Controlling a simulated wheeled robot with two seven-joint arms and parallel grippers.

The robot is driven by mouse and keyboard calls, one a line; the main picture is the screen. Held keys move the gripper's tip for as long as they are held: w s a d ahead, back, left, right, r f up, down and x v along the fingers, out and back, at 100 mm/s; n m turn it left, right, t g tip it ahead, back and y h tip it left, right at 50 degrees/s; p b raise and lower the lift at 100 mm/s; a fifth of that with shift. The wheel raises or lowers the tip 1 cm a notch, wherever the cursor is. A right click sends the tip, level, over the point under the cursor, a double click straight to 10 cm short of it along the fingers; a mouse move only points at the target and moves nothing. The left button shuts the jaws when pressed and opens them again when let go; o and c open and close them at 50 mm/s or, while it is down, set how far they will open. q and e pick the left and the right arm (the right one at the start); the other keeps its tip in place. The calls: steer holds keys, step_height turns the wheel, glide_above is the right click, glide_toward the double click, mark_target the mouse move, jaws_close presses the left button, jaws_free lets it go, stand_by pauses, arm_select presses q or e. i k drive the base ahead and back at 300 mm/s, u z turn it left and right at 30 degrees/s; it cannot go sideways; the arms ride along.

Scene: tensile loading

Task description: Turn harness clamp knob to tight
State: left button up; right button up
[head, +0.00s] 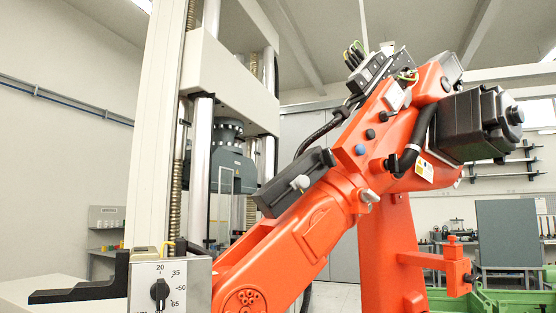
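A black pointer knob (160,290) sits on a light grey panel at the lower left, with the marks 20, 35, 50 and 65 around it. A small pale knob (300,183) sticks out of a dark grey box (285,190) on the orange industrial arm. Another pale knob or fitting (369,196) is on the arm's side. No "tight" label is readable, so I cannot tell which of these is the harness clamp knob. A black cable (322,132) runs along the orange arm. Neither of my grippers is in view.
The large orange arm (320,225) fills the middle and right. A tall testing frame (155,130) with steel columns stands at the left. A black bracket (80,292) lies at the lower left. Benches and a grey panel (507,232) are at the back right.

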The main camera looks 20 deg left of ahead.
mark_target(327, 158)
steer(key=u, duration=1.05)
steer(key=i, duration=0.35)
steer(key=z, duration=0.05)
